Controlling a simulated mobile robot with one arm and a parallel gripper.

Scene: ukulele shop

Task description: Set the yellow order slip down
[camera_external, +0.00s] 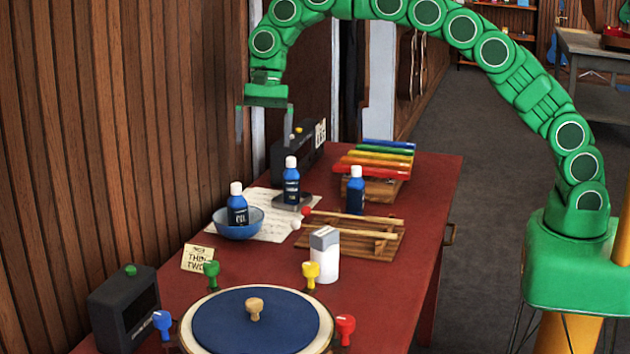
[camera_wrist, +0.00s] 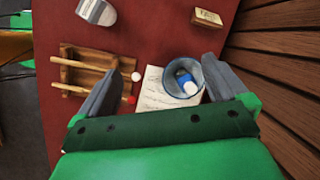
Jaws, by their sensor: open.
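A pale yellow slip (camera_external: 197,259) with dark lettering stands tilted on the red table, left of the green knob-shaped piece. A small yellowish card (camera_wrist: 207,17) at the top of the wrist view looks like the same slip. A second pale slip (camera_external: 320,133) with lettering is at the black box at the far end. My gripper (camera_external: 265,122) is open and empty, raised above the far left part of the table, well away from the tilted slip. In the wrist view my open fingers (camera_wrist: 157,78) show nothing held between them.
A blue bowl (camera_external: 238,230) holding a bottle rests on a white sheet (camera_external: 272,231). Blue bottles, a wooden rack (camera_external: 350,241), a white shaker (camera_external: 325,265), a colourful xylophone (camera_external: 374,165) and a round blue-topped board (camera_external: 222,325) crowd the table. The wooden wall (camera_external: 120,130) borders its left side.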

